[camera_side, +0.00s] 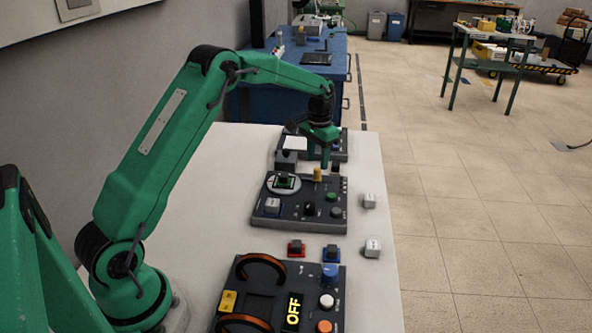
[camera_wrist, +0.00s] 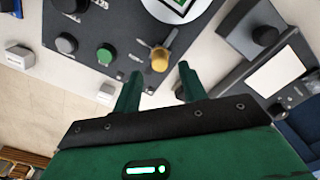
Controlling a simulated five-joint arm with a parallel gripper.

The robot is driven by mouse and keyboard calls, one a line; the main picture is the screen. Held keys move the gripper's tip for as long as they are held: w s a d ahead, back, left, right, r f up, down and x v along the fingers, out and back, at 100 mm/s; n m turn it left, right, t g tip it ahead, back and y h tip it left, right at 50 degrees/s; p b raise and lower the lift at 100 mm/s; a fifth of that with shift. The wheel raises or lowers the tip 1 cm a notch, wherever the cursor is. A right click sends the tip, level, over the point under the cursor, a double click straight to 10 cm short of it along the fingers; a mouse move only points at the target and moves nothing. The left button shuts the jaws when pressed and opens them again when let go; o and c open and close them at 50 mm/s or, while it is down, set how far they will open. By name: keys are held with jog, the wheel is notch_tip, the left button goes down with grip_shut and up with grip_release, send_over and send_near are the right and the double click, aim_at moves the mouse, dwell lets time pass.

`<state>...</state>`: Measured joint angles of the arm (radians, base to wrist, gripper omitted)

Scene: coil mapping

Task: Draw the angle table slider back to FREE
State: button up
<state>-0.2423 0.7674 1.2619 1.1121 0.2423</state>
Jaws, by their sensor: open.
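The angle table unit is a dark grey panel (camera_side: 290,213) with a pale round dial (camera_side: 283,184) carrying a green square piece. A yellow knob (camera_side: 318,174), apparently the slider's handle, stands near the panel's far edge. In the wrist view the yellow knob (camera_wrist: 159,60) sits by a short grey slot or lever, just beyond the fingertips. My gripper (camera_side: 325,161) points down over the far edge of the panel. In the wrist view my gripper (camera_wrist: 157,78) has its green fingers apart with nothing between them. The panel's lettering, including FREE, is too small to read.
A green button (camera_side: 331,196) and a black knob (camera_side: 309,209) share the panel. A nearer unit (camera_side: 262,290) has orange-rimmed coils and a lit OFF display. Another unit with a white plate (camera_side: 294,143) lies behind. Small white blocks (camera_side: 369,201) stand along the table's right side.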

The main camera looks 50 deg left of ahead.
aim_at(317, 169)
jog(key=shift+f, duration=2.3)
grip_shut()
